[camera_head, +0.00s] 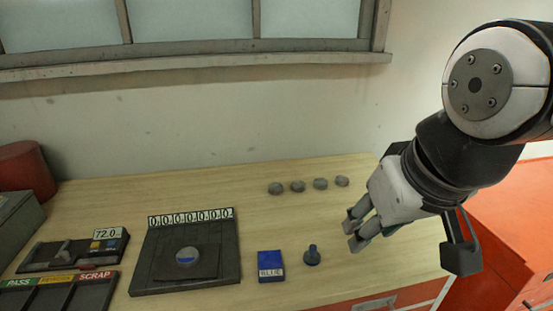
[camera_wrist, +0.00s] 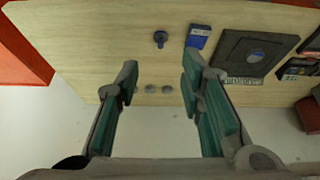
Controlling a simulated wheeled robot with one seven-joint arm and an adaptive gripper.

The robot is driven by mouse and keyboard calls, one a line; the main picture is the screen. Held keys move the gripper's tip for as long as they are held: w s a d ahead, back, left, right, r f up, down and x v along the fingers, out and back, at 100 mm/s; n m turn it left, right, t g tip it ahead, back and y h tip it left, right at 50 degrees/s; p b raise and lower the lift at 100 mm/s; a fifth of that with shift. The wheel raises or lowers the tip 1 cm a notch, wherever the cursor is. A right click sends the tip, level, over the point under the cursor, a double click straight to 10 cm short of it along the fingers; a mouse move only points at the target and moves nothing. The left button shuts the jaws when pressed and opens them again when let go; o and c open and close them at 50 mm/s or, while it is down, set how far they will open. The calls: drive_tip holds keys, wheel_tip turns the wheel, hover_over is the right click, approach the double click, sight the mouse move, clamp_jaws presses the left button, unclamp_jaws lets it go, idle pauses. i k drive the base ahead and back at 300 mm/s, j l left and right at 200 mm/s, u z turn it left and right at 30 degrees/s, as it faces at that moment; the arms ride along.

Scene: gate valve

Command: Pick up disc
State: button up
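Several small grey discs stand in a row at the back right of the wooden bench; the leftmost disc (camera_head: 276,188) and rightmost disc (camera_head: 342,181) show in the head view. In the wrist view, grey discs (camera_wrist: 151,89) show between my fingers; part of the row seems hidden by a finger. Another grey disc with a blue mark (camera_head: 188,257) lies on the black plate (camera_head: 147,276), also seen in the wrist view (camera_wrist: 256,54). My gripper (camera_head: 353,233) is open and empty above the bench's right part, apart from all discs.
A blue box labelled BLUE (camera_head: 270,266) and a dark blue knobbed stamp-like piece (camera_head: 312,257) stand near the front edge. A scale-like device reading 72.0 (camera_head: 108,233) and a PASS/SCRAP tray (camera_head: 60,295) are at left. The wall and window sill lie behind.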

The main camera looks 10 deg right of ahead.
sight(187, 258)
drive_tip(key=i+j, duration=0.1)
drive_tip(key=j, duration=0.3)
drive_tip(key=i+j, duration=0.1)
drive_tip(key=j, duration=0.25)
drive_tip(key=i+j, duration=0.1)
drive_tip(key=j, duration=0.3)
drive_tip(key=i+j, duration=0.1)
drive_tip(key=j, duration=0.25)
